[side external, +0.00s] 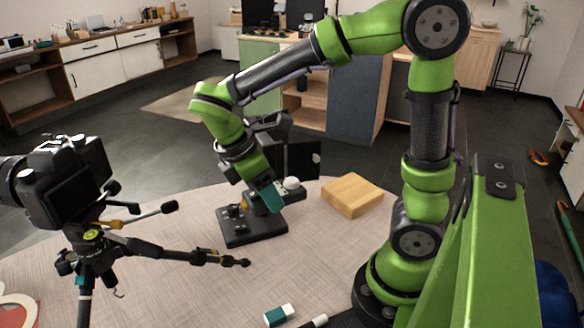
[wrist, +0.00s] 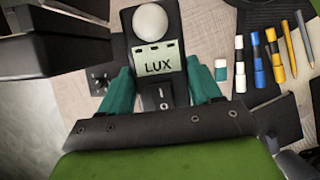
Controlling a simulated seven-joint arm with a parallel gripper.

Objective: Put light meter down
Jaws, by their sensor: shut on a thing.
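The light meter (wrist: 158,60) is black, with a white dome and a pale label reading LUX, in the upper middle of the wrist view. My gripper (wrist: 158,90) has its two teal fingers shut on either side of the meter's body. The rest of the meter is mostly hidden there by the gripper. I cannot tell for sure whether its underside touches anything.
A black device with knobs (side external: 252,228) stands below my gripper. A wooden block (side external: 352,194) lies to its right. A camera on a tripod (side external: 75,185) stands at the left, its handle reaching over the table. An eraser (side external: 279,315) lies near the front. Markers (wrist: 258,60) and pencils lie at the wrist view's right.

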